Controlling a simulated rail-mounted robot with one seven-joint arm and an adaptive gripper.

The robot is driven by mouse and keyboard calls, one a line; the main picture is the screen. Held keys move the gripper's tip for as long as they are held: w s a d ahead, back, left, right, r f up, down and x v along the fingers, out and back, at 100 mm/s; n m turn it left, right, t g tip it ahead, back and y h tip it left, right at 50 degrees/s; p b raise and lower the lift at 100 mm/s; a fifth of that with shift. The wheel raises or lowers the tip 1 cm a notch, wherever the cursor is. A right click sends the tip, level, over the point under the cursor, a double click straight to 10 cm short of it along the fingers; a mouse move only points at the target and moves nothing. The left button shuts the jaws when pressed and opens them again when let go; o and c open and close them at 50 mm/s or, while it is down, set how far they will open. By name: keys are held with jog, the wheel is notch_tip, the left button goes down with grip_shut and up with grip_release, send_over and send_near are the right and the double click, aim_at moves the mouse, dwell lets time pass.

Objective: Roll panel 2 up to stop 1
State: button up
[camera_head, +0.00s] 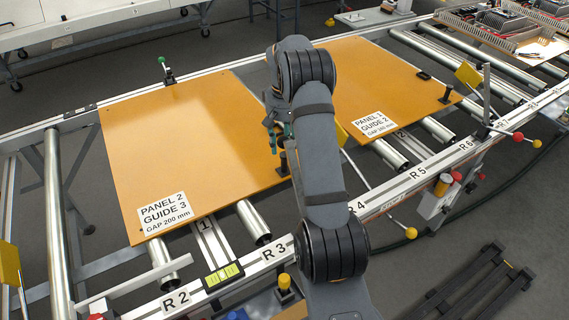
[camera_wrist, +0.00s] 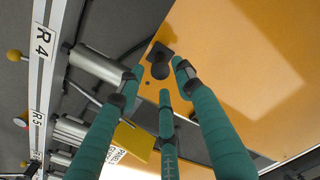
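Panel 2 (camera_head: 190,140) is an orange board with a white label, lying flat on rollers at the left in the head view. It fills the upper right of the wrist view (camera_wrist: 250,70). A black knob (camera_head: 282,165) stands at its right edge; it shows in the wrist view (camera_wrist: 160,62). My gripper (camera_head: 277,132) is over that edge, partly hidden by my arm. Its three teal fingers (camera_wrist: 160,80) are spread, with the knob beyond and between their tips; contact cannot be told. A yellow plate (camera_head: 341,132) stands between the panels, also in the wrist view (camera_wrist: 133,140). No plate reads "stop 1".
Panel 1 (camera_head: 370,85) lies to the right on the same rollers, with its own black knob (camera_head: 446,95). Another yellow plate (camera_head: 468,75) stands beyond it. The front rail (camera_head: 400,190) carries R marks. A green-topped post (camera_head: 166,70) is behind panel 2.

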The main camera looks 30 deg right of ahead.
aim_at(284, 171)
notch_tip(284, 171, down, 8)
jog(key=shift+f, duration=0.15)
jog(key=shift+c, duration=0.5)
jog(key=c, duration=0.7)
grip_shut()
